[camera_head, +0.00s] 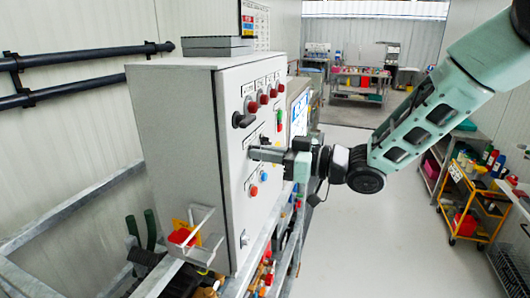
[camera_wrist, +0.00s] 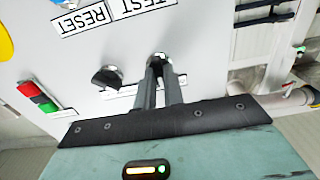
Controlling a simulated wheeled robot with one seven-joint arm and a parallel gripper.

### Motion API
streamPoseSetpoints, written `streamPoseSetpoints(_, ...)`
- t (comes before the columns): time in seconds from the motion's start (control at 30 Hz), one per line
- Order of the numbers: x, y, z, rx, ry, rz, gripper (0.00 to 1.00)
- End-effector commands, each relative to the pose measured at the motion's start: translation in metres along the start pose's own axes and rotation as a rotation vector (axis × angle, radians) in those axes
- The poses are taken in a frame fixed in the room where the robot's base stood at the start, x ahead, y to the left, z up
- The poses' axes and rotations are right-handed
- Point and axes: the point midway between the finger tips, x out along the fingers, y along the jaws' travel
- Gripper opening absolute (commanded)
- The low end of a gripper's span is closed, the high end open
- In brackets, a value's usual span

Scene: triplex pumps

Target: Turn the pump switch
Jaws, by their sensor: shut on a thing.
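The grey control cabinet (camera_head: 180,150) stands in the middle left of the head view, its front panel facing right. My gripper (camera_head: 254,154) reaches in from the right, with its fingertips at the panel below the row of red lamps. In the wrist view my gripper (camera_wrist: 157,68) is shut on a small rotary switch on the panel. The fingers cover most of this switch, so its angle cannot be told. A second black rotary switch (camera_wrist: 107,76) sits beside the fingers. Another black switch (camera_head: 243,119) shows higher on the panel in the head view.
Red and green buttons (camera_wrist: 38,97) and the TEST and RESET labels (camera_wrist: 97,16) are near the fingers. Pipes (camera_wrist: 275,85) lie beyond the panel edge. A metal rail (camera_head: 75,208) runs by the cabinet. The floor to the right is clear up to a yellow cart (camera_head: 468,205).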

Motion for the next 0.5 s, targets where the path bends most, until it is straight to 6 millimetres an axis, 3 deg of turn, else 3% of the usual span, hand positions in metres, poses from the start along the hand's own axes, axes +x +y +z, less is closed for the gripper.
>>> streamPoseSetpoints(0.23,0.0001,-0.0001,-0.0001,0.000,0.001,0.000,0.00)
streamPoseSetpoints(0.27,0.0001,-0.0001,0.0000,0.000,0.001,0.000,0.18)
streamPoseSetpoints(0.3,0.0001,0.0000,0.0000,0.000,0.001,0.000,0.29)
streamPoseSetpoints(0.5,0.0000,0.0000,0.0000,-0.001,0.001,0.000,0.32)
